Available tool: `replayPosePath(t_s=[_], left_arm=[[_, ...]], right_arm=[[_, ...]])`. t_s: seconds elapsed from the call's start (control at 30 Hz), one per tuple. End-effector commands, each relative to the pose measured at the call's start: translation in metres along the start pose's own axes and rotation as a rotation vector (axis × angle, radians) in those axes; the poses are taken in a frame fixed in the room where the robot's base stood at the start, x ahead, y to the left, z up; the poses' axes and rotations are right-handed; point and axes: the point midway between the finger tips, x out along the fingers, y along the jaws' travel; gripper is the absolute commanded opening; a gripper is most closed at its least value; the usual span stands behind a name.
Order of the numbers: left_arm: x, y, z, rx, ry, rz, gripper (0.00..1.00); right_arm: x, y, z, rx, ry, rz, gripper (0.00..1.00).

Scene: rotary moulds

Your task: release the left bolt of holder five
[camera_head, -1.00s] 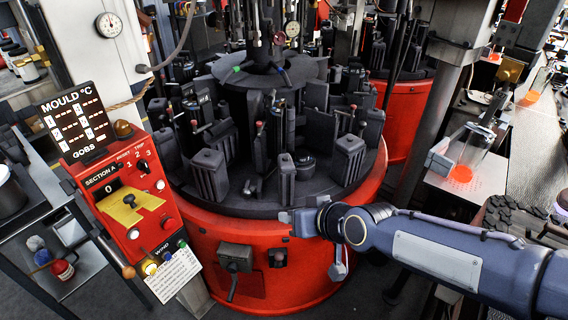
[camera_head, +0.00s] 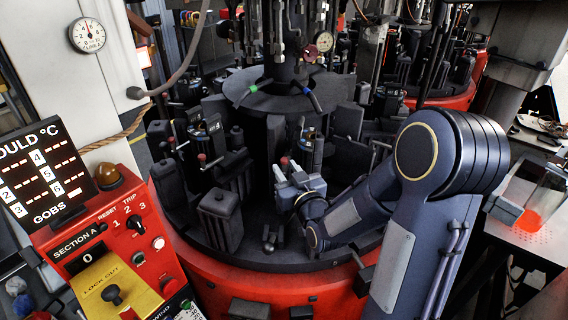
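The round mould table (camera_head: 262,262) stands ahead with dark mould holders around its top. My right gripper (camera_head: 286,172) reaches over the table from the right, pointing away from me. Its tips are at a red-tipped handle (camera_head: 284,161) in front of the central column. I cannot tell whether they touch it, or whether the fingers are open or shut. Another red-tipped bolt handle (camera_head: 202,159) stands further left, and one more (camera_head: 172,141) is behind it. No holder number is readable, so I cannot tell which is holder five. My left gripper is not in view.
The red control box (camera_head: 140,238) with a yellow lock-out plate (camera_head: 118,288) stands at the left front. A dark mould block (camera_head: 220,220) stands left of my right gripper. The central column (camera_head: 272,100) rises behind it. A glass over an orange glow (camera_head: 528,222) is at the right.

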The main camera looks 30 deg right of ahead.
Motion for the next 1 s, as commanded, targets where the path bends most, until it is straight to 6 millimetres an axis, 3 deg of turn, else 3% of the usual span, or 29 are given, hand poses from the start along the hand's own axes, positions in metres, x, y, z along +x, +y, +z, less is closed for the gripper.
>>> replayPosePath(t_s=[0.2, 0.47, 0.73, 1.0], left_arm=[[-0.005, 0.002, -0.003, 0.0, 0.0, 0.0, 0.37], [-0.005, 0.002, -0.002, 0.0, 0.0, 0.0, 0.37], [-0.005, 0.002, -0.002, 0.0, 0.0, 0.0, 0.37], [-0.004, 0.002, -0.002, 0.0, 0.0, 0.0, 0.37]], right_arm=[[0.019, 0.0, 0.0, 0.002, -0.001, 0.001, 0.31], [0.021, 0.0, 0.0, 0.002, -0.001, 0.001, 0.31], [0.021, 0.0, 0.0, 0.002, 0.0, 0.001, 0.0], [0.021, 0.0, 0.0, 0.003, 0.002, 0.0, 0.0]])
